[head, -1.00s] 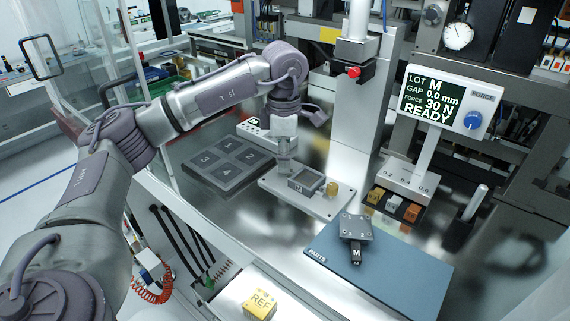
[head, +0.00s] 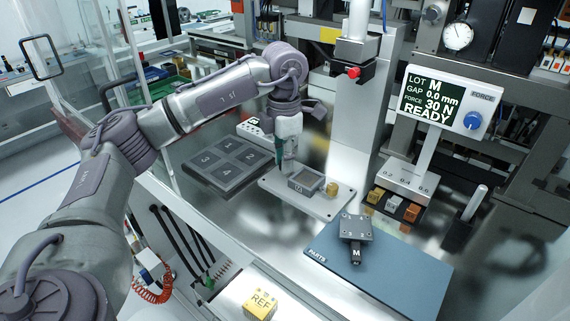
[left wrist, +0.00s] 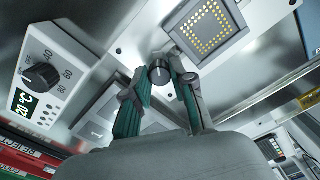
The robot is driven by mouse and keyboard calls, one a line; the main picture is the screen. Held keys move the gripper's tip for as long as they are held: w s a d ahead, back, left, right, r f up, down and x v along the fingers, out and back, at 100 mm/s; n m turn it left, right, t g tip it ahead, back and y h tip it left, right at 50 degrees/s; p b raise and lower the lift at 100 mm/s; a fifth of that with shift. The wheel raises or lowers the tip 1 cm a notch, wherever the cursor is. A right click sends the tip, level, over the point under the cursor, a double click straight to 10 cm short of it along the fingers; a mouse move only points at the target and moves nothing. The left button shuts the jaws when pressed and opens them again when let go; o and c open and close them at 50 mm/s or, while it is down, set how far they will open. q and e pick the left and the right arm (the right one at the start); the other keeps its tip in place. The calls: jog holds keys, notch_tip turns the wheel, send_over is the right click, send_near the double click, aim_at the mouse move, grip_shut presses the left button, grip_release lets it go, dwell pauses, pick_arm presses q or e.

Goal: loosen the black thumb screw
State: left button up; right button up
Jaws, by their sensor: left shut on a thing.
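The black thumb screw (left wrist: 159,72) is a small round knob with a white line on top, seen in the left wrist view. It sits on the pale metal plate (head: 318,208), beside the square socket (head: 304,182), whose gold contacts show in the left wrist view (left wrist: 207,32). My left gripper (left wrist: 161,76) is shut on the screw, with one teal-sided finger on each side of it. In the head view my left gripper (head: 285,166) points down at the plate's left end and hides the screw. My right gripper is not in view.
A brass knob (head: 332,188) stands right of the socket. A numbered grey tray (head: 228,166) lies left of the plate. A dial box (left wrist: 42,78) is close by. The blue parts mat (head: 400,270) holds a metal block marked M (head: 356,228). A force display (head: 445,103) reads READY.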

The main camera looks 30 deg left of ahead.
pick_arm(q)
jog(key=shift+r+n, duration=0.1)
jog(key=shift+n, duration=1)
jog(key=n, duration=0.2)
jog(key=shift+n, duration=0.3)
jog(key=shift+w+n, duration=0.1)
jog(key=shift+n, duration=0.2)
jog(key=n, duration=0.2)
jog(key=shift+n+p, duration=0.35)
jog(key=shift+n, duration=0.05)
jog(key=o, duration=0.6)
